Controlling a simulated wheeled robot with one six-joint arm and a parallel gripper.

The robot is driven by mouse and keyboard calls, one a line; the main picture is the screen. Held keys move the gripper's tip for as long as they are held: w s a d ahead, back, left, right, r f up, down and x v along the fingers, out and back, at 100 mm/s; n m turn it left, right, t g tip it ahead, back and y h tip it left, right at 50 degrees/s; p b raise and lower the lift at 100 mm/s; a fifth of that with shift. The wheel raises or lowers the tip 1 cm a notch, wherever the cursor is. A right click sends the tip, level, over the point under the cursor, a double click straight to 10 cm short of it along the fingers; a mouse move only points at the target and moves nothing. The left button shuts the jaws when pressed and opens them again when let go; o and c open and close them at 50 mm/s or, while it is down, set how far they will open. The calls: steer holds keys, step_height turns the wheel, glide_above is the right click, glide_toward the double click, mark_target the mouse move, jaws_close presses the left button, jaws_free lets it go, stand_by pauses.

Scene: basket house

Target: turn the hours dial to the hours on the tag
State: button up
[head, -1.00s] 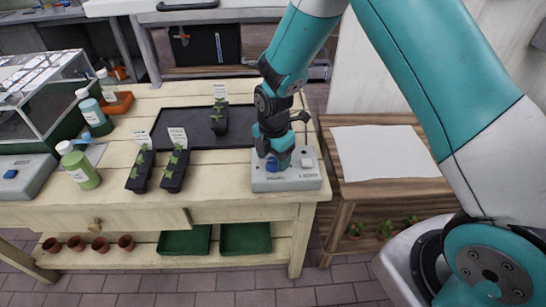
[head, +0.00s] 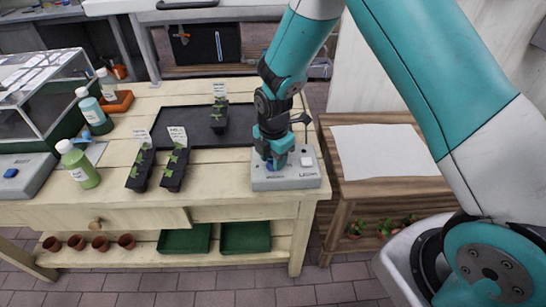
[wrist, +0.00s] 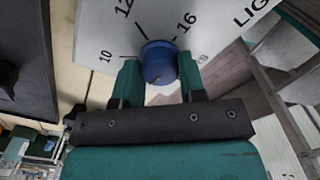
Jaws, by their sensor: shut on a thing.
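The hours dial is a blue round knob (wrist: 159,62) on a pale grey control box (head: 290,181). In the wrist view the numbers 10, 12 and 16 show around it, with a fainter number at the right. My gripper (wrist: 160,80) is shut on the knob, one teal finger on each side. In the head view my gripper (head: 275,160) comes down from above onto the box and hides most of the dial. White tags (head: 177,134) stand in the dark seedling trays (head: 173,170); their writing is too small to read.
The box sits at the right end of a wooden bench (head: 225,190), with a white button (head: 306,161) on it. A black mat (head: 180,122) lies behind. Bottles (head: 78,165) stand at the left. A wooden side table (head: 390,187) with a white sheet is at the right.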

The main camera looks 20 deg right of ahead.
steer(key=m, duration=0.4)
steer(key=shift+m, duration=0.3)
steer(key=m, duration=0.4)
steer(key=shift+m, duration=0.3)
steer(key=m, duration=1.3)
steer(key=shift+m, duration=0.3)
steer(key=m, duration=0.4)
steer(key=shift+m, duration=0.3)
steer(key=m, duration=0.4)
steer(key=shift+m, duration=1.9)
